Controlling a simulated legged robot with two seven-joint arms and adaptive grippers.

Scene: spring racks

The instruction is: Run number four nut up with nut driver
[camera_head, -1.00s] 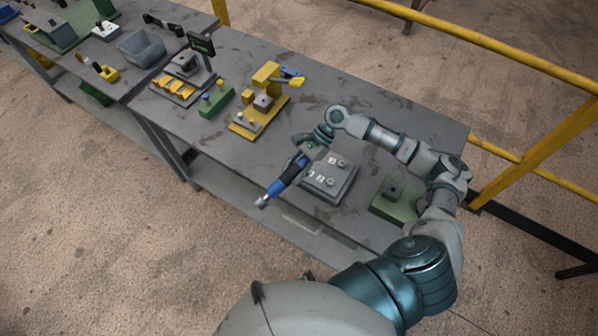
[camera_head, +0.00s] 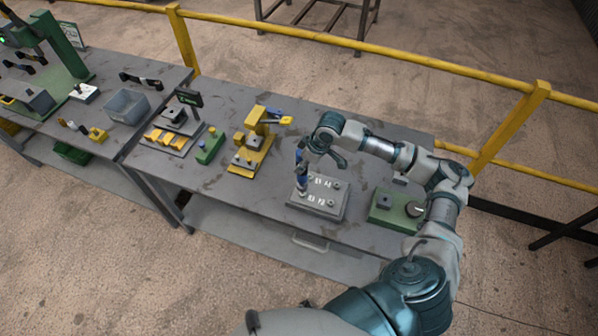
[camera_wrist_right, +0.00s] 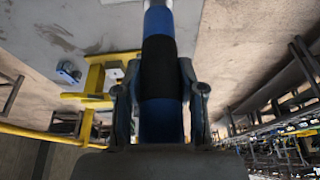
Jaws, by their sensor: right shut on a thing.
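My right gripper (camera_head: 303,153) is shut on the nut driver (camera_head: 301,181), a blue tool with a black band and a metal tip. The driver stands about upright over the left part of a grey plate (camera_head: 328,214). The plate has white number marks and small nuts (camera_head: 337,185) on its right side. Whether the driver's tip touches a nut cannot be told, as the driver covers that spot. In the right wrist view the driver (camera_wrist_right: 160,62) runs between both fingers of my right gripper (camera_wrist_right: 161,98). My left gripper is out of view.
A green block fixture (camera_head: 384,218) is right of the plate. A yellow stand (camera_head: 250,150) and a small green block (camera_head: 209,147) are to its left. A grey bin (camera_head: 126,106) sits farther left. A yellow rail (camera_head: 370,55) runs behind the table.

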